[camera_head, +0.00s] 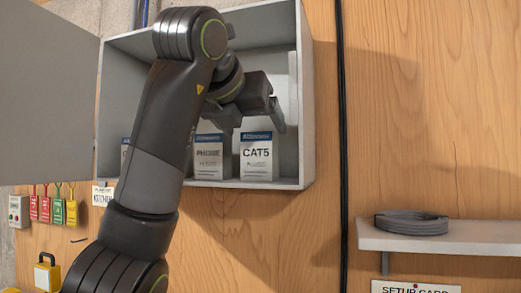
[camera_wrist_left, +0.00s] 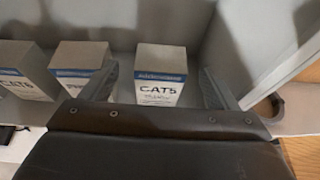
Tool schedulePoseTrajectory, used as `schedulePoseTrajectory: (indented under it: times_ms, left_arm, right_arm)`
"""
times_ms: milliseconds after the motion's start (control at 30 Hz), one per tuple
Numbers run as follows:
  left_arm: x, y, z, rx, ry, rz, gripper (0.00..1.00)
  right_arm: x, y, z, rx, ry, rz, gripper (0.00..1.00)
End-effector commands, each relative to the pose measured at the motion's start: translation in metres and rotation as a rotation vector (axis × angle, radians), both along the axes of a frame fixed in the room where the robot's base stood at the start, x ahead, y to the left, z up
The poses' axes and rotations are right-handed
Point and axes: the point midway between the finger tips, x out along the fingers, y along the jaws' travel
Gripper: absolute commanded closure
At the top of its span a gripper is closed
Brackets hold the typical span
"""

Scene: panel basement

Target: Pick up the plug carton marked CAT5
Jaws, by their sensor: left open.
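The CAT5 carton (camera_head: 258,158) is a small white box with a blue top band, upright at the right end of the open grey wall cabinet's floor (camera_head: 285,183). The CAT5 carton also shows in the left wrist view (camera_wrist_left: 160,78). My left gripper (camera_head: 254,124) is open and empty, reaching into the cabinet above and in front of the carton. In the left wrist view its fingers (camera_wrist_left: 157,82) stand on either side of the CAT5 carton in the picture, with gaps. I cannot tell how deep they reach. My right gripper is not in view.
A carton that seems to read PHONE (camera_head: 209,158) stands left of CAT5; another, reading like CAT6 (camera_wrist_left: 22,72), is farther left, mostly behind my arm in the head view. The cabinet door (camera_head: 50,100) hangs open left. A shelf (camera_head: 470,238) with coiled cable (camera_head: 410,223) is lower right.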

Motion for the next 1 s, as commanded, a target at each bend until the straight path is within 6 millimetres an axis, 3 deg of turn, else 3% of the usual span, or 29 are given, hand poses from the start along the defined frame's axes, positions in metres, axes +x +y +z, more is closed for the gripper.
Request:
schedulePoseTrajectory:
  times_ms: [400,700,1000]
  left_arm:
    - [0.041,-0.016,-0.014,0.001,0.002,0.000,0.18]
    - [0.044,-0.017,-0.018,0.000,-0.001,0.000,0.18]
    - [0.044,-0.017,-0.018,0.000,0.000,0.000,0.57]
  right_arm:
    - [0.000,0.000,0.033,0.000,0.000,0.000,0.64]
    - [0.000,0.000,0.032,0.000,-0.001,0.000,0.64]
    - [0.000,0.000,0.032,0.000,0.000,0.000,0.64]
